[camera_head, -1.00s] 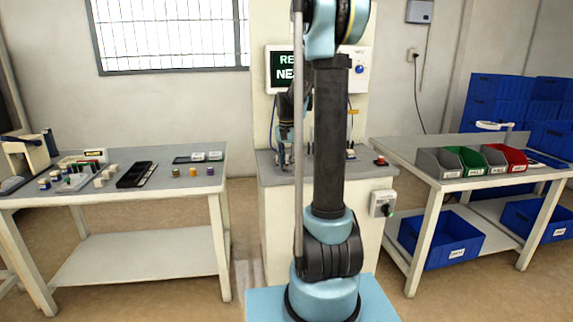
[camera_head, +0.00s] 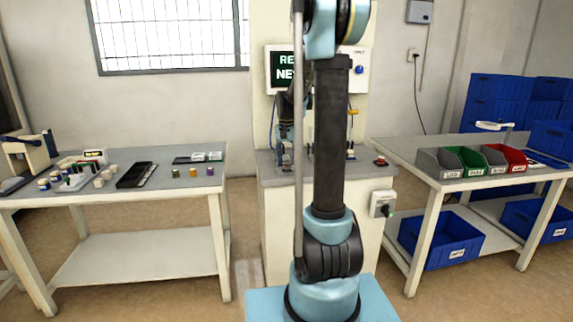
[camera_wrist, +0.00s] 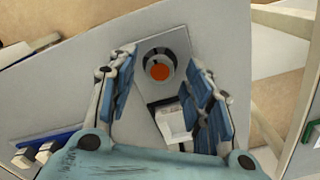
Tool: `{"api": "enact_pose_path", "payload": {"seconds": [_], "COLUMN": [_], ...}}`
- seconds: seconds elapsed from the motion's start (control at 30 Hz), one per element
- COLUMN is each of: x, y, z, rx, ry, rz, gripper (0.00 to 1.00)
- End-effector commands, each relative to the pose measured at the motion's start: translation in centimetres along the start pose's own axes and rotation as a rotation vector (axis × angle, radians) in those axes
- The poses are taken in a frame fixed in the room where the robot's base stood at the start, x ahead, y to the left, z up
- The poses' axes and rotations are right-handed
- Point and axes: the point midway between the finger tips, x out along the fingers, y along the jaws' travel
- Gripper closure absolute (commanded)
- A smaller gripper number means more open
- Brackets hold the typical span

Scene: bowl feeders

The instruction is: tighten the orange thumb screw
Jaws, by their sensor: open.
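The orange thumb screw (camera_wrist: 159,72) shows in the wrist view as an orange disc in the middle of a dark round part with a grey rim, on a light grey plate (camera_wrist: 152,90). My gripper (camera_wrist: 165,68) is open, with one blue-padded finger to the left of the screw and the other to its right. Neither finger appears to touch it, and the height between them cannot be told. In the head view my gripper (camera_head: 285,158) is small and partly hidden behind my arm, above the bench of the middle station. The screw is not visible there.
In the head view, a screen (camera_head: 284,72) stands behind the station, and a red button (camera_head: 380,161) sits at the bench's right. A left table (camera_head: 190,205) and a right table with bins (camera_head: 465,162) flank it.

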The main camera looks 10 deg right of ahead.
Motion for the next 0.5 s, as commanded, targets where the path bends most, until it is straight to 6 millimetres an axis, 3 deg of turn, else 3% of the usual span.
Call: {"api": "enact_pose_path", "payload": {"seconds": [0.5], "x": [-8.1], "y": [0.0], "z": [-0.1], "rx": [0.0], "ry": [0.0], "rz": [0.0], "gripper": [0.54]}}
